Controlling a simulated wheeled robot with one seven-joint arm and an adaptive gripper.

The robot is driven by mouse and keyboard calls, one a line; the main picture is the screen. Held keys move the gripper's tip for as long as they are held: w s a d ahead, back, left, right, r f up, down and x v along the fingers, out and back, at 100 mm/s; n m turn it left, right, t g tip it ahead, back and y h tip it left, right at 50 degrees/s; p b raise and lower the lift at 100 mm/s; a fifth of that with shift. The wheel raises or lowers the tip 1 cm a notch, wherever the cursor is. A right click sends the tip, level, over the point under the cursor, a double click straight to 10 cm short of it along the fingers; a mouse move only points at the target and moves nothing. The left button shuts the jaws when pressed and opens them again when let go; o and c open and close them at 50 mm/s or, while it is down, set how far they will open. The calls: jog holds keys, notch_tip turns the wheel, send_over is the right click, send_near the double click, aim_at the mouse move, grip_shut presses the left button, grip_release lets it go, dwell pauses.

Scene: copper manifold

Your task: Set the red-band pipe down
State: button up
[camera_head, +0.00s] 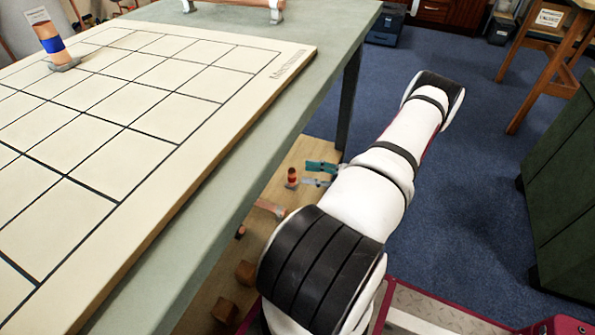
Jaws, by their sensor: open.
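The red-band pipe (291,177) is a short copper piece with a dark red band. It stands upright on the wooden lower shelf (296,153) under the bench. My gripper (309,174) is at its right, low beside the bench, with its fingers pointing left toward the pipe. The fingers are spread, one teal and one greyish, and nothing shows between them. A small gap seems to lie between fingertips and pipe. My arm hides part of the shelf and the gripper's base.
A blue-band pipe (50,42) stands on the gridded board (297,52) on the green bench top (343,22). More copper pieces (268,207) and wooden blocks (245,273) lie on the shelf. The bench edge overhangs the shelf. A green cabinet (560,190) stands right; blue carpet between is clear.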

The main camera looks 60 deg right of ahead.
jog(key=v, duration=0.5)
jog(key=shift+s, duration=0.35)
